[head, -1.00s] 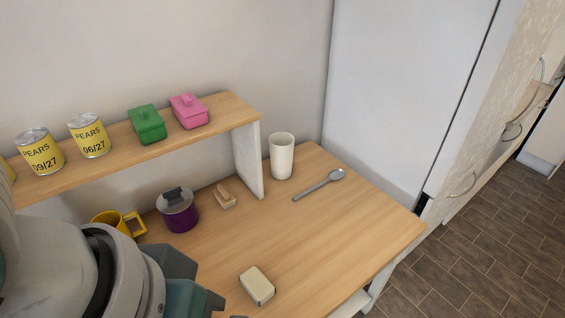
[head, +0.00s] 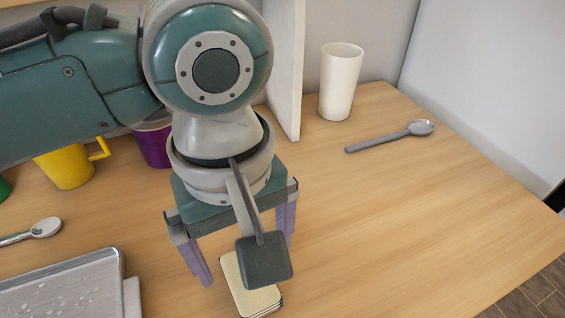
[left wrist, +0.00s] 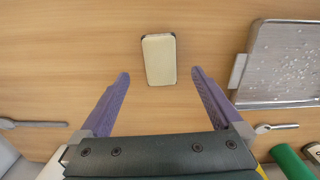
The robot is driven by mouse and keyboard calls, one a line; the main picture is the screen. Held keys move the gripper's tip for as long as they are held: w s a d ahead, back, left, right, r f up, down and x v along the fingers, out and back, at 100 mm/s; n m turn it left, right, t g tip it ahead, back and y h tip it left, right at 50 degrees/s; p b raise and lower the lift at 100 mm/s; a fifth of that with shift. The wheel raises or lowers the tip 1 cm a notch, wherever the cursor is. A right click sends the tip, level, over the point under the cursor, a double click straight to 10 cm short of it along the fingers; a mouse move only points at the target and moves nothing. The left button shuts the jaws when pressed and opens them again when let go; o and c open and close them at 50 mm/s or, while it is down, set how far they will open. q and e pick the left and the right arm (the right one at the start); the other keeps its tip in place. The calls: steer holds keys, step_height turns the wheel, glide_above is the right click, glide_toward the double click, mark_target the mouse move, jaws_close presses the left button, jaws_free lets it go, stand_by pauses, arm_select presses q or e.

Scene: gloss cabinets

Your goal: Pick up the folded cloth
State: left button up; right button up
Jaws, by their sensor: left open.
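A cream folded cloth (head: 254,299), rectangular with layered edges, lies on the wooden counter (head: 400,215) near the bottom of the head view. My left gripper (head: 246,258) points down above the counter, and its camera mount hides part of the cloth. In the left wrist view the cloth (left wrist: 159,59) shows whole, ahead of and between the purple fingers of my left gripper (left wrist: 160,75). The fingers are wide apart with nothing held. No contact with the cloth is seen. My right gripper is not in view.
A metal tray (head: 65,285) lies left of the cloth, with a spoon (head: 42,229) behind it. A yellow mug (head: 68,168) and purple pot (head: 153,145) stand behind my arm. A white cup (head: 340,82) and grey spoon (head: 392,136) are at the back right. The counter's right side is clear.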

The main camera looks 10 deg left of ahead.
mark_target(260, 303)
arm_select(q)
steer(key=f, duration=0.3)
steer(key=shift+s+f+b, duration=0.2)
steer(key=shift+f+b, duration=0.1)
steer(key=shift+b, duration=0.1)
steer(key=f+b, duration=0.2)
steer(key=f, duration=0.3)
steer(key=shift+w, duration=0.2)
steer(key=c, duration=1.4)
